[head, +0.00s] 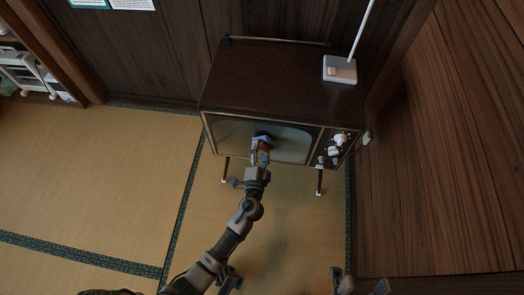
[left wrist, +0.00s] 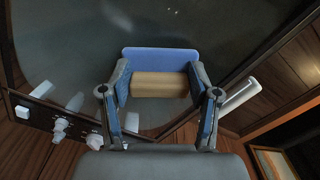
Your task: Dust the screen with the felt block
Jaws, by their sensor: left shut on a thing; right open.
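The screen (head: 232,135) is the dark grey glass on the front of a brown television cabinet. It fills much of the left wrist view (left wrist: 60,45), with faint pale marks on it. My left gripper (head: 261,148) is shut on the felt block, in front of the screen's middle. In the left wrist view the felt block (left wrist: 160,84) shows a wooden body between the fingers and a blue pad facing the glass. The pad is at or very near the glass; contact is hard to tell. My right gripper (head: 362,286) is open and empty at the bottom edge, partly cut off.
The television cabinet (head: 265,80) stands on thin legs, with white knobs (head: 335,148) right of the screen. A white box with a rod (head: 340,70) sits on top. Wooden walls are behind and right. The tatami floor (head: 110,170) is clear at left.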

